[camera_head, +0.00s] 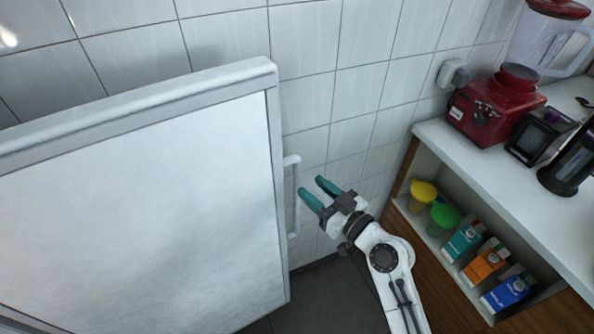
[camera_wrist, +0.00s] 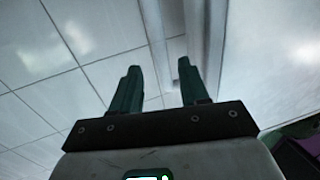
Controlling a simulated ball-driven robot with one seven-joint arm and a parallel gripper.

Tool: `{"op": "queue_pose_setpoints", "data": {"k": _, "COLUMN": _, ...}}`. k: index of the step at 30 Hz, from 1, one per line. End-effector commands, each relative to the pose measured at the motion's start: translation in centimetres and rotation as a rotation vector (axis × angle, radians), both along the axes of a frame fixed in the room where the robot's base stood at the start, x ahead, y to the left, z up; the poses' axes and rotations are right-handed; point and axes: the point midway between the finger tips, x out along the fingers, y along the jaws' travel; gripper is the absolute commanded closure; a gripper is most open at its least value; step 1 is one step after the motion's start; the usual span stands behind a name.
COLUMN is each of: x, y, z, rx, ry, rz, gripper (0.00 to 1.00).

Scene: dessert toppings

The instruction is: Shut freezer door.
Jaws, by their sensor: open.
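The white freezer door (camera_head: 140,205) fills the left of the head view, its broad face toward me; I cannot tell how far it stands open. Its pale upright handle (camera_head: 294,210) is on the door's right edge. My gripper (camera_head: 313,188) is open and empty just right of the handle, its green fingers pointing up and left. In the wrist view my gripper (camera_wrist: 156,75) shows both fingers apart. A pale bar, seemingly the handle (camera_wrist: 154,40), runs between them in the picture, with the door (camera_wrist: 270,60) to the right; contact cannot be told.
A white-tiled wall (camera_head: 330,100) stands behind. At right, a counter (camera_head: 455,150) carries a red blender (camera_head: 495,108) and dark appliances. The shelf below holds a yellow cup (camera_head: 423,197), a green cup (camera_head: 442,220) and several cartons. Dark floor shows below my gripper.

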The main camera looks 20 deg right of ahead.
Motion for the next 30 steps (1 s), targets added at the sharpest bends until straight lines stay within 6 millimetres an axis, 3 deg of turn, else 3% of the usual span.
{"op": "queue_pose_setpoints", "data": {"k": 6, "x": 3.8, "y": 1.3, "z": 0.3, "rx": 0.0, "ry": 0.001, "rz": 0.002, "gripper": 0.55}}
{"op": "queue_pose_setpoints", "data": {"k": 12, "x": 5.8, "y": 1.9, "z": 0.1, "rx": -0.001, "ry": 0.001, "rz": 0.001, "gripper": 0.55}}
{"op": "queue_pose_setpoints", "data": {"k": 24, "x": 6.3, "y": 2.1, "z": 0.0, "rx": -0.001, "ry": 0.002, "rz": 0.001, "gripper": 0.56}}
{"op": "queue_pose_setpoints", "data": {"k": 30, "x": 6.3, "y": 2.1, "z": 0.0, "rx": -0.001, "ry": 0.002, "rz": 0.001, "gripper": 0.75}}
